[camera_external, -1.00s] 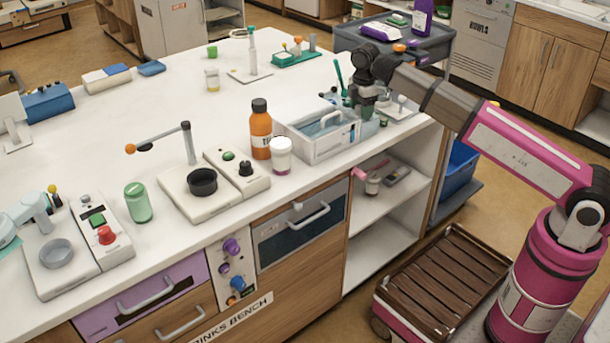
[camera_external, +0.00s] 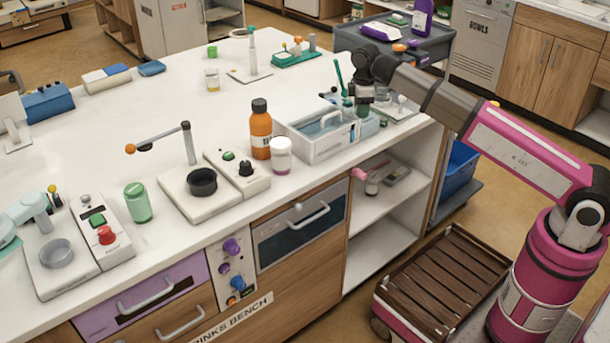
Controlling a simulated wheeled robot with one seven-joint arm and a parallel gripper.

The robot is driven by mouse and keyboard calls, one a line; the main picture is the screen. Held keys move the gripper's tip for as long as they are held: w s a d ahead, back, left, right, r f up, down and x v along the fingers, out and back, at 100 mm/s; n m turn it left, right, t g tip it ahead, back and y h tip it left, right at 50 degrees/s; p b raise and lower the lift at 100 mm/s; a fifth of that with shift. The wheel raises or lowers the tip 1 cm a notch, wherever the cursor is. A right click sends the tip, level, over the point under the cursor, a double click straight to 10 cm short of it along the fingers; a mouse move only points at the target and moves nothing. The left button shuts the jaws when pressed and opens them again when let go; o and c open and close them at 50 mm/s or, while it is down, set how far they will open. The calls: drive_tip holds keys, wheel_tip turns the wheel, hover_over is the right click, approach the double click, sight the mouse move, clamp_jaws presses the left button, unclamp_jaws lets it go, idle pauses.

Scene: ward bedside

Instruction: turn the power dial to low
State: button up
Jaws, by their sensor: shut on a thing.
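My gripper (camera_external: 364,101) is at the far right end of the white bench, just behind and right of the grey-white open-topped box. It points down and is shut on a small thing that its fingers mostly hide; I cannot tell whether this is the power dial. A black knob (camera_external: 246,168) stands on a white control box (camera_external: 234,176) beside a green button, well to the left of my gripper. Purple (camera_external: 231,246) and blue (camera_external: 238,283) knobs are on the bench's front panel. No low marking is readable.
The box (camera_external: 316,150) stands close in front of my gripper. An orange bottle (camera_external: 260,132) and a white-lidded jar (camera_external: 280,158) are left of it. A green-handled tool (camera_external: 339,74) rises beside my gripper. The bench's middle is mostly clear.

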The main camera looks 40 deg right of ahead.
drive_tip(key=m, duration=0.3)
drive_tip(key=shift+m, duration=0.4)
drive_tip(key=shift+a+m, duration=0.1)
drive_tip(key=shift+m, duration=1.7)
drive_tip(key=o, duration=0.9)
drive_tip(key=shift+s, duration=0.1)
